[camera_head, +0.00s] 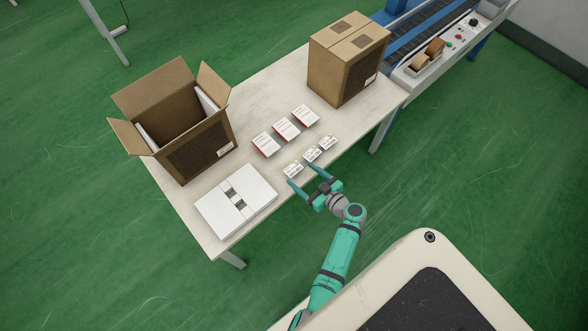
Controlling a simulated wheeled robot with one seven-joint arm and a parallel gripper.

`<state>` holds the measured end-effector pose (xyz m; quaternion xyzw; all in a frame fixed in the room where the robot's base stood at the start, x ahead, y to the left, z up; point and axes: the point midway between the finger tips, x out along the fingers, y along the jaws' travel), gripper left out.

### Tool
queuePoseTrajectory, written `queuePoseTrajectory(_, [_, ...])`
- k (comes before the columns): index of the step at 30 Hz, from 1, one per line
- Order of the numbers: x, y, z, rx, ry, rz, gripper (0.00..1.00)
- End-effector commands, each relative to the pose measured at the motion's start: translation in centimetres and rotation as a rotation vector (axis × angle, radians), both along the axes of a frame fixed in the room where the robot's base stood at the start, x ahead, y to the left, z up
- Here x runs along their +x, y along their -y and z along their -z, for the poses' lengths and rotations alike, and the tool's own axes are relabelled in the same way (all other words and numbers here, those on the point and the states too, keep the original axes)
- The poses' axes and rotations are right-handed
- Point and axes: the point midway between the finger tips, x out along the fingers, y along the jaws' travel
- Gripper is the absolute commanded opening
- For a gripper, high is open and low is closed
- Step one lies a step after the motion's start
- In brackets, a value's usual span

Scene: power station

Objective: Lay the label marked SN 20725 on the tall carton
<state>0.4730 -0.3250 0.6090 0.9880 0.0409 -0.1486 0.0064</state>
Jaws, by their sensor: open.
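Three small white labels with black print lie in a slanting row near the table's front edge: a near one (293,170), a middle one (312,155) and a far one (327,142). Their print is too small to read, so I cannot tell which is SN 20725. A closed brown carton (333,75) stands upright at the table's far end; it looks like the tall carton. It has a dark printed panel and a small white label on its side. My gripper (301,174) is open and empty, its fingertips by the near and middle labels.
An open brown carton (188,158) with raised flaps stands at the left. A flat white box (215,212) lies in front of it. Several red-edged white cards (287,129) lie behind the labels. A conveyor (430,35) adjoins the table (260,95) at the far right.

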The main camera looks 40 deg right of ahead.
Motion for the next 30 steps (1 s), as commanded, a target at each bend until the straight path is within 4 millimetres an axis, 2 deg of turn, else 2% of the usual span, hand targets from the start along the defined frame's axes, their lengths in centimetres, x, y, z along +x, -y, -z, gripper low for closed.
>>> queuePoseTrajectory(7, [1.6,-0.2,0.6,0.0,-0.001,-0.001,0.77])
queuePoseTrajectory(15, [5.0,-0.7,1.8,0.0,-0.001,0.0,0.77])
queuePoseTrajectory(25, [5.2,-0.1,2.0,0.0,-0.001,0.014,0.77])
queuePoseTrajectory(26, [5.2,-0.1,2.0,0.0,-0.001,0.013,0.72])
queuePoseTrajectory(30, [5.4,-0.4,2.0,0.0,-0.001,0.006,0.38])
